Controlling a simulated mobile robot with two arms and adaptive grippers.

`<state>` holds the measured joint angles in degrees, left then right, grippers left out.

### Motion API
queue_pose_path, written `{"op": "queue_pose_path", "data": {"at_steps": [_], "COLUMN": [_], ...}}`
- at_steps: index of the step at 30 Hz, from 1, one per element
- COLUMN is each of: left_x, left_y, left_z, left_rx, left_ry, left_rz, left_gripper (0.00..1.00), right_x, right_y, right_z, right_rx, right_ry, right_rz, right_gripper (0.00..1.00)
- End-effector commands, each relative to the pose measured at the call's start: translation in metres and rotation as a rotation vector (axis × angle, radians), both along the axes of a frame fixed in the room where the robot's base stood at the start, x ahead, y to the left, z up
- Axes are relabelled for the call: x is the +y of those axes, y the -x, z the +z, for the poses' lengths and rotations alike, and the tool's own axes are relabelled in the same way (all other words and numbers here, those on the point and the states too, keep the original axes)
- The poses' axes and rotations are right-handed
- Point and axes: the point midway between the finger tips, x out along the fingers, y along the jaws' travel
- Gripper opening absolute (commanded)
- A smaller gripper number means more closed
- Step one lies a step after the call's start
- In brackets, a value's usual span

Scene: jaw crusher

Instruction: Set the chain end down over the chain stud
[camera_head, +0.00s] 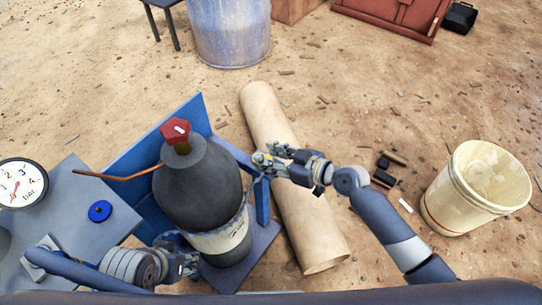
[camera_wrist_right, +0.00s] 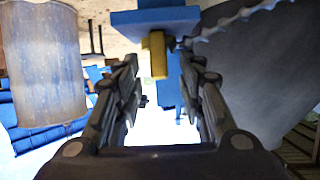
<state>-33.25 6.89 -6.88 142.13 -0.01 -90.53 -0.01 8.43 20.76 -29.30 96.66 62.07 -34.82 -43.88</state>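A dark grey cylinder (camera_head: 198,187) with a red knob stands on a blue stand (camera_head: 140,140). A chain (camera_wrist_right: 240,17) runs along the cylinder's side in the right wrist view; its end looks close to the stud, but whether it is over it I cannot tell. The brass-yellow stud (camera_wrist_right: 157,56) projects from a blue plate (camera_wrist_right: 155,20), in line with the gap between my right fingers. My right gripper (camera_head: 268,154) is open beside the stand, its fingers apart with nothing clearly between them. My left gripper (camera_head: 186,262) is by the cylinder's lower front; its fingertips are unclear.
A copper-coloured tube (camera_head: 118,176) reaches left from the valve. A pressure gauge (camera_head: 20,185) and blue knob (camera_head: 100,211) are at the left. A large tan roll (camera_head: 262,110) lies behind my right gripper. A white bucket (camera_head: 470,190) stands right; sandy ground lies beyond.

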Motion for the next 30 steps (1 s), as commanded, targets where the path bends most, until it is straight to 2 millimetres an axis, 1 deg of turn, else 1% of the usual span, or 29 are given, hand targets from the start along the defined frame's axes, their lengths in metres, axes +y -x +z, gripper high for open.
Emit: {"op": "queue_pose_path", "data": {"at_steps": [5,8,11,21,25,30], "left_x": [0.000,0.000,0.000,0.000,0.000,0.000], "left_y": [0.000,0.000,0.000,0.000,0.000,0.000], "left_z": [0.000,0.000,0.000,0.000,0.000,0.000], "left_rx": [0.000,0.000,0.000,0.000,0.000,0.000], "left_ry": [0.001,0.001,0.001,0.000,0.000,0.000], "left_rz": [0.000,0.001,0.000,0.000,0.000,0.000], "left_gripper": [0.40,0.40,0.40,0.40,0.40,0.40], "right_x": [0.000,-0.005,-0.014,-0.066,-0.079,-0.087], "right_y": [0.000,0.003,0.009,0.049,0.059,0.066], "right_z": [0.000,0.001,0.005,0.032,0.039,0.045], "right_rx": [0.001,0.001,0.000,0.001,0.002,0.001], "right_ry": [0.001,0.002,0.003,0.005,0.004,0.001], "right_rz": [0.000,-0.001,-0.001,0.000,0.000,0.000], "right_gripper": [0.36,0.36,0.36,0.36,0.36,0.36]}}
